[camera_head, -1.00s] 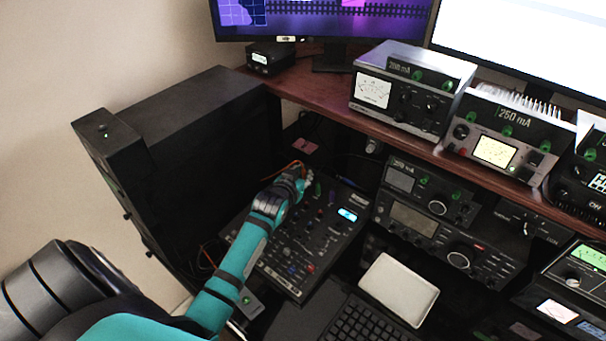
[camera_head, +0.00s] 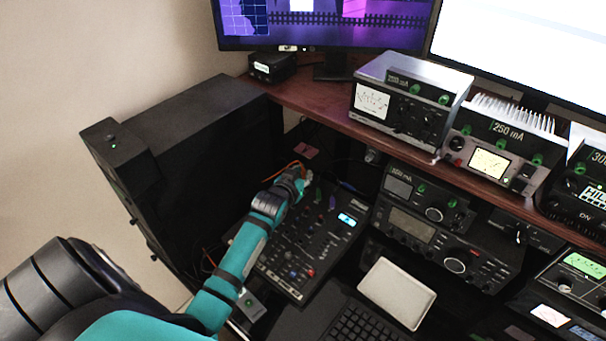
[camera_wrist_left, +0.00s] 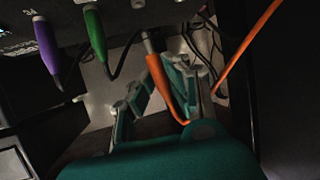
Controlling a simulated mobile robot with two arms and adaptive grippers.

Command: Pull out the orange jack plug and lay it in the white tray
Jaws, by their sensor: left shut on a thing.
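The orange jack plug (camera_wrist_left: 165,88) shows in the left wrist view, with its pale metal end (camera_wrist_left: 148,42) up at the edge of the dark mixer panel. Whether that end is still seated in a socket I cannot tell. Its orange cable loops up to the right. My left gripper (camera_wrist_left: 157,80) is shut on the plug, one finger on each side. In the head view my left gripper (camera_head: 304,179) is at the mixer's (camera_head: 300,245) far left corner and mostly hides the plug. The white tray (camera_head: 397,293) lies empty to the right of the mixer. My right gripper is not in view.
A green plug (camera_wrist_left: 95,35) and a purple plug (camera_wrist_left: 46,45) stand beside the orange one. A keyboard (camera_head: 358,322) lies in front of the tray. Radio units (camera_head: 412,228) stand behind it, below a wooden shelf (camera_head: 335,112). A black cabinet (camera_head: 190,150) stands on the left.

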